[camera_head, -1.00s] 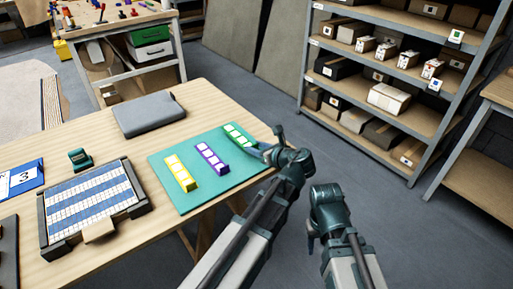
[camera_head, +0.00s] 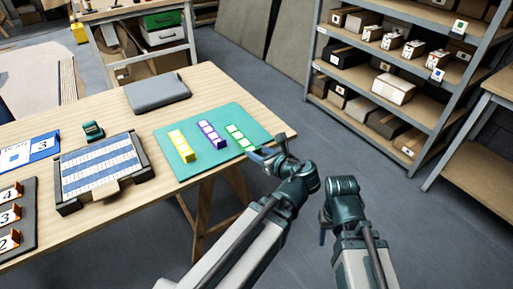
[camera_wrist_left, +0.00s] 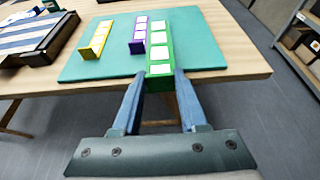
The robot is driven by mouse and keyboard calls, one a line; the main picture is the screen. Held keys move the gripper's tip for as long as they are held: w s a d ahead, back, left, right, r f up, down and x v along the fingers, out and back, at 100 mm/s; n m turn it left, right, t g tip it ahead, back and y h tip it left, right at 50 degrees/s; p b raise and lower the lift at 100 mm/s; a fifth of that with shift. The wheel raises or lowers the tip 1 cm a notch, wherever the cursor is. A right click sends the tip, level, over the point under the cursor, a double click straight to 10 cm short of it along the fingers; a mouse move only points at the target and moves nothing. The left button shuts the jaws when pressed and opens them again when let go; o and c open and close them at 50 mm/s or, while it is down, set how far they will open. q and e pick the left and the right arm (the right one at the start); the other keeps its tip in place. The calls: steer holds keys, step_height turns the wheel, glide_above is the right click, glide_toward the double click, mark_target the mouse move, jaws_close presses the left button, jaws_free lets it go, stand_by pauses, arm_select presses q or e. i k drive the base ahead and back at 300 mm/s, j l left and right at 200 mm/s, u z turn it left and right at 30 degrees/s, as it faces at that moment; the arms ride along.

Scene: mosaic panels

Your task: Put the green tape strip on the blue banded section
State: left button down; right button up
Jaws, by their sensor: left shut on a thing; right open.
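The green tape strip (camera_head: 238,138), with white squares along it, is at the near right part of the green mat. My left gripper (camera_head: 262,154) is shut on its near end. In the left wrist view the strip (camera_wrist_left: 168,50) sits between the two fingers (camera_wrist_left: 161,76) and points away from them; I cannot tell how far it is above the mat. The panel with blue and white bands (camera_head: 100,168) lies in a dark frame to the left on the table; part of it shows in the left wrist view (camera_wrist_left: 22,36). My right gripper (camera_head: 324,228) is open and empty, off the table's right side.
The purple strip (camera_head: 211,134) and yellow strip (camera_head: 181,146) lie on the mat (camera_head: 216,170), left of the green one. A grey case (camera_head: 158,92) lies behind. A dark green block (camera_head: 93,130) stands behind the frame. Number cards (camera_head: 30,153) are at far left.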

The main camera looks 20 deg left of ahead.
mark_target(97, 153)
steer(key=i+l, duration=0.25)
steer(key=i, duration=0.2)
steer(key=i+l+u, duration=0.3)
steer(key=j+u, duration=0.1)
steer(key=u, duration=0.9)
